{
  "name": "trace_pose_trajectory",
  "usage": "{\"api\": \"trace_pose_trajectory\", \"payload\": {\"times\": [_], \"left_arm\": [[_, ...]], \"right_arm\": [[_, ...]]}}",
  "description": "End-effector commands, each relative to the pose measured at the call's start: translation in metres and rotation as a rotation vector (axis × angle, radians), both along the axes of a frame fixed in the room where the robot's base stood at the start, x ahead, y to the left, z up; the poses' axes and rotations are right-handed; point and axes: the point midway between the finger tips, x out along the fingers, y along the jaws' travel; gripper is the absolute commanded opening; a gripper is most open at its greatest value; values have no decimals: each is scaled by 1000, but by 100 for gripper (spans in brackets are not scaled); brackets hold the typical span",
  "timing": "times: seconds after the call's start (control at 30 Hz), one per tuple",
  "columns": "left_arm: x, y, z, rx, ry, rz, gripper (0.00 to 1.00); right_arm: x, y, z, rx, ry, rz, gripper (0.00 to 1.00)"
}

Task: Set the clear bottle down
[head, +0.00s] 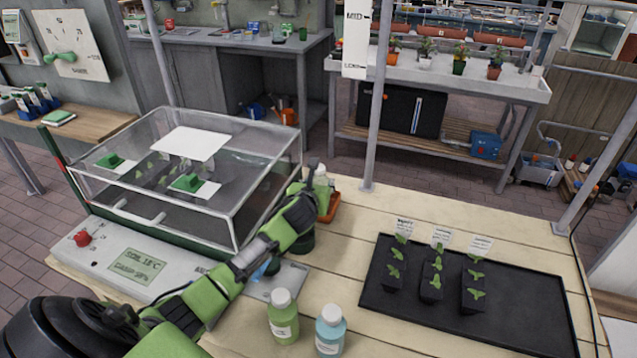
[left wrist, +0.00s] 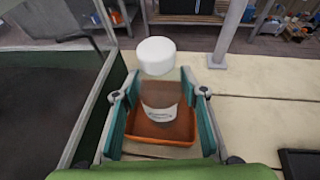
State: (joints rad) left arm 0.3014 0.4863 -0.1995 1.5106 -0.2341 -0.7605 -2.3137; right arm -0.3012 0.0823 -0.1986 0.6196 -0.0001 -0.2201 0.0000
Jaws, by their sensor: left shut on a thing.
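The clear bottle (left wrist: 160,92) has a white cap and a white label low on its see-through body. It stands upright between the teal fingers of my left gripper (left wrist: 160,108), which is shut on it. Brown-orange shows through it from an orange tray (left wrist: 160,133) behind and below. I cannot tell whether its base touches the tray. In the head view, my left gripper (head: 318,190) is at the far side of the wooden table, with the bottle's cap (head: 321,170) showing above it and the orange tray (head: 333,207) beside it. My right gripper is not in view.
A clear-lidded propagator (head: 230,205) stands close left of my left gripper. A green bottle (head: 283,320) and a light blue bottle (head: 331,335) stand at the front. A black tray (head: 520,325) with seedlings is on the right. A grey post (head: 375,110) rises behind. Bare planks lie between.

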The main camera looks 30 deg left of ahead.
Motion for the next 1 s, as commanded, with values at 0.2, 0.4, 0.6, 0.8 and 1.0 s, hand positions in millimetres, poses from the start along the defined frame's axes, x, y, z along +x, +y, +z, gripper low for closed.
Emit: {"api": "trace_pose_trajectory", "payload": {"times": [0.2, 0.4, 0.6, 0.8, 1.0], "left_arm": [[0, 0, 1, 2, -1, 0, 18], [0, 0, -1, 2, 0, 0, 56], [0, 0, -1, 2, 0, 1, 56], [-2, 0, 2, 2, -1, 0, 56], [-24, -9, 12, 3, -1, -2, 56]], "right_arm": [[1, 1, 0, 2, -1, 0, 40], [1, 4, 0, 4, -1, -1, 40], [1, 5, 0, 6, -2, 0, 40], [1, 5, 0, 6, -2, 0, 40], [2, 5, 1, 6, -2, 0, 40]]}}
